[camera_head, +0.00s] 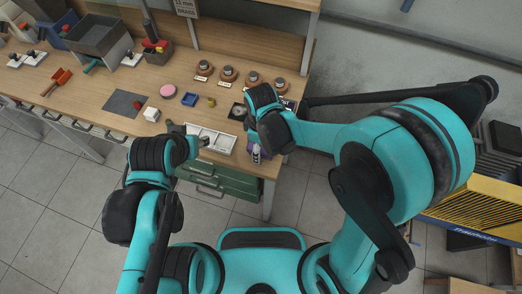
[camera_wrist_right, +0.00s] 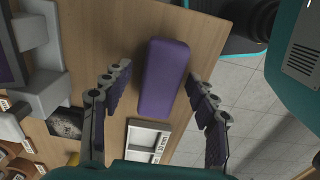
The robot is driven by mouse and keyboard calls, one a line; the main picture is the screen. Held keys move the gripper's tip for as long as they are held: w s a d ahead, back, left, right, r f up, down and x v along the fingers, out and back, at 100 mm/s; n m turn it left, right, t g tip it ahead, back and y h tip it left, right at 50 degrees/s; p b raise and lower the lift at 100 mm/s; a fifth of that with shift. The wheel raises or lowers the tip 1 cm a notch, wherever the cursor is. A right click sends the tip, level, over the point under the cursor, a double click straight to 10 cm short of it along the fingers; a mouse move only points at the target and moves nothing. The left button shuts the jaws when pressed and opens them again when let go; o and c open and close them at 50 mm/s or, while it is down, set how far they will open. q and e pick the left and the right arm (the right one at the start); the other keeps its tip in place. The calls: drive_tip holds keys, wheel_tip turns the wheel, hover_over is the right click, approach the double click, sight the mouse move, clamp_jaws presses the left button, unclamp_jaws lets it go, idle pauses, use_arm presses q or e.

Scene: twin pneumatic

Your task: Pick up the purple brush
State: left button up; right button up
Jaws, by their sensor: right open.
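The purple brush (camera_wrist_right: 166,78) is a long rounded purple block lying on the wooden table, near its edge, in the right wrist view. My right gripper (camera_wrist_right: 157,76) is open, with one finger on each side of the brush and gaps between. I cannot tell how high the fingers are above the table. In the head view my right gripper (camera_head: 256,153) is at the table's front right, and the brush is mostly hidden by it. My left gripper (camera_head: 199,141) is by the white tray; its jaw opening is unclear.
A white compartment tray (camera_head: 222,143) lies left of my right gripper and also shows in the wrist view (camera_wrist_right: 146,143). A blue dish (camera_head: 189,99), a pink disc (camera_head: 168,91) and a white block (camera_head: 151,114) stand farther left. Several round brown-topped pieces line the back.

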sight(263, 150)
drive_tip(key=c, duration=1.3)
drive_tip(key=shift+r, duration=0.1)
drive_tip(key=shift+r+p, duration=0.3)
drive_tip(key=shift+r, duration=0.3)
drive_tip(key=r, duration=0.1)
drive_tip(key=r+p, duration=0.1)
drive_tip(key=s+r+p, duration=0.1)
drive_tip(key=r, duration=0.1)
drive_tip(key=shift+d, duration=0.35)
drive_tip(key=s+d+r+p, duration=0.1)
drive_tip(key=s+d+r, duration=0.1)
drive_tip(key=s, duration=0.1)
drive_tip(key=s+d+r+p, duration=0.1)
drive_tip(key=s+d, duration=0.1)
drive_tip(key=s+d+r+p, duration=0.1)
drive_tip(key=s+d+r, duration=0.1)
drive_tip(key=s, duration=0.1)
drive_tip(key=shift+s+r, duration=0.3)
drive_tip(key=shift+r, duration=0.05)
